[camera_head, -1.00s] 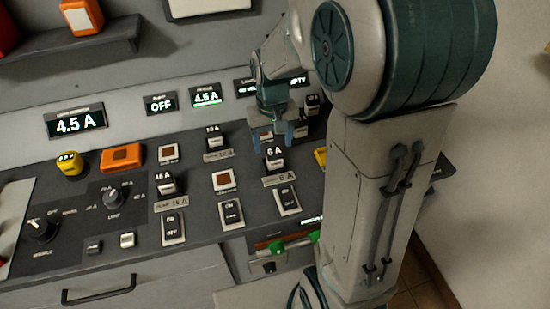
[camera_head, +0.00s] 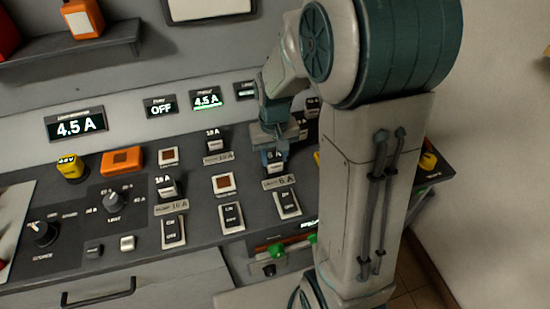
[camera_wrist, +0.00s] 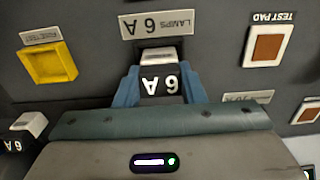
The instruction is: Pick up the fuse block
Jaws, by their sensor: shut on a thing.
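The fuse block marked 6 A (camera_wrist: 160,82) sits at the LAMPS 6 A label (camera_wrist: 157,24) on the panel, upside down in the wrist view. My gripper (camera_wrist: 158,88) is shut on it, with one blue finger on each side. In the head view my gripper (camera_head: 274,160) reaches down onto the same block (camera_head: 275,168), partly covering it. I cannot tell whether the block is still fully seated.
Rocker switches (camera_head: 287,203) lie in front. A yellow fuse-test pad (camera_wrist: 48,64) and a test pad (camera_wrist: 266,46) flank the gripper.

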